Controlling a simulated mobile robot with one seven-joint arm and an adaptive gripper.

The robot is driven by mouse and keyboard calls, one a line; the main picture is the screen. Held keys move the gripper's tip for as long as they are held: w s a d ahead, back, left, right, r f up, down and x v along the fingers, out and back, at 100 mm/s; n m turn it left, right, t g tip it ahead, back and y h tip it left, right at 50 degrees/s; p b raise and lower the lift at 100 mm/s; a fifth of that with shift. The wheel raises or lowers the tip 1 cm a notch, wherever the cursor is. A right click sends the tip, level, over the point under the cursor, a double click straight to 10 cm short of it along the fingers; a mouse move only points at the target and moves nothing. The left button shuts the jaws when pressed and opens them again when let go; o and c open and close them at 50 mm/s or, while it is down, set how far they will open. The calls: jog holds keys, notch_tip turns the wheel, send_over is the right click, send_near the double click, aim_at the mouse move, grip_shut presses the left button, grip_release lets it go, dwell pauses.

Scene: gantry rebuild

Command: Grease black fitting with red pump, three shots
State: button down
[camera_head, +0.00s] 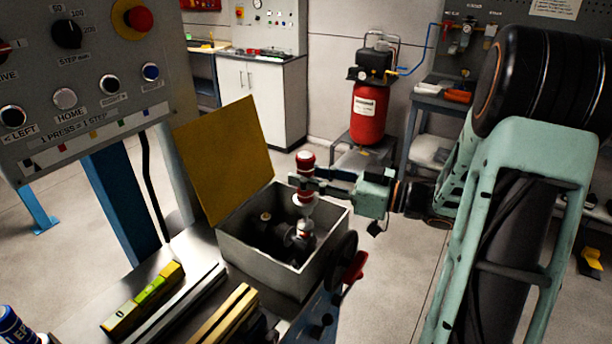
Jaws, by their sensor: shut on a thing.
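My gripper (303,183) reaches in from the right and is shut on the red pump (305,160). The pump stands roughly upright, with its red top above the fingers and a red and pale part below them. It is over the open grey box (327,261), and its lower end points down into it. Dark round parts and a small pale tip show inside the box. I cannot tell which of them is the black fitting, or whether the pump touches it. The box's yellow lid (225,160) stands open at the back left.
A control panel (90,85) with knobs and buttons fills the upper left. A yellow level (145,298) and metal rails lie in front of the box. A dark handwheel (340,262) stands at its right.

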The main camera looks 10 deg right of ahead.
aim_at(307, 156)
jog(key=shift+r+p, duration=1.55)
jog(key=shift+r, duration=0.65)
